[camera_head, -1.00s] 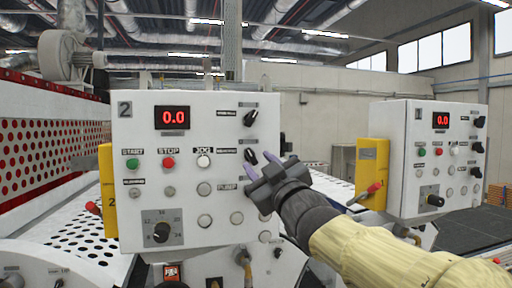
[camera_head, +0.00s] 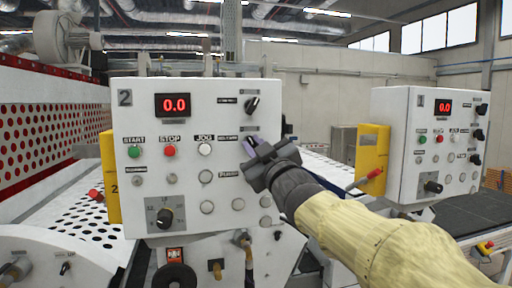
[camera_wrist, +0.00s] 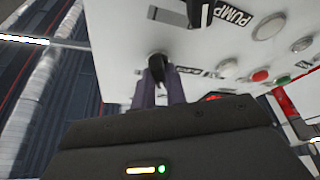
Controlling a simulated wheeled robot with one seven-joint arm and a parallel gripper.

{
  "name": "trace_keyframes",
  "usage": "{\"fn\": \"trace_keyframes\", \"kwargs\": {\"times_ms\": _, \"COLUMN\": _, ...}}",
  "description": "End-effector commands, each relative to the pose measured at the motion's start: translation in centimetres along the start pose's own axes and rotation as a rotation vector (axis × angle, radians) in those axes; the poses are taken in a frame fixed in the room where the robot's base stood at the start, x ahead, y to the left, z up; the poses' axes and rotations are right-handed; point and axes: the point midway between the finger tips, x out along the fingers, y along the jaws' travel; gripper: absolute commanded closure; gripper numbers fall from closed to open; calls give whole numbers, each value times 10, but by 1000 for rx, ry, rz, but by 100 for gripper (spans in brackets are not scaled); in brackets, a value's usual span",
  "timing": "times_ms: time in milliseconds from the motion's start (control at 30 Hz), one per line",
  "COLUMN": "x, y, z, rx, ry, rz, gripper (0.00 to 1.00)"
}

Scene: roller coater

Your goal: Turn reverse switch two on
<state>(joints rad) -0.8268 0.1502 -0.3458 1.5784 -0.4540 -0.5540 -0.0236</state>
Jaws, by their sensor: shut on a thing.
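Control panel 2 (camera_head: 215,130) is a white box with a red 0.0 display. Two black rotary switches sit on its right side, an upper one (camera_head: 252,104) and a lower one (camera_head: 247,140). The lower switch is level with the button row; its label is too small to read surely. My gripper (camera_head: 249,148) is at this lower switch and partly hides it. In the wrist view the black switch knob (camera_wrist: 157,68) sits between the two purple fingers (camera_wrist: 160,92), which are shut on it. The knob's exact angle is partly hidden.
Panel 1 (camera_head: 422,130) stands to the right, with a yellow box (camera_head: 371,155) on its side. A green START button (camera_head: 134,151), a red STOP button (camera_head: 169,151) and a large dial (camera_head: 165,217) are on panel 2. A PUMP label (camera_wrist: 237,17) is close by.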

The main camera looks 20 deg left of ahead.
Motion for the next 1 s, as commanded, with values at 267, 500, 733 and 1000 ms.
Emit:
{"fn": "trace_keyframes", "kwargs": {"times_ms": 267, "x": 1, "y": 0, "z": 0, "rx": 41, "ry": 5, "rz": 23, "gripper": 100}}
{"fn": "trace_keyframes", "kwargs": {"times_ms": 500, "x": 1, "y": -5, "z": -1, "rx": 149, "ry": 12, "rz": 62, "gripper": 100}}
{"fn": "trace_keyframes", "kwargs": {"times_ms": 733, "x": 1, "y": -6, "z": -2, "rx": 287, "ry": 15, "rz": 117, "gripper": 100}}
{"fn": "trace_keyframes", "kwargs": {"times_ms": 1000, "x": 2, "y": -5, "z": -5, "rx": 450, "ry": 14, "rz": 182, "gripper": 100}}
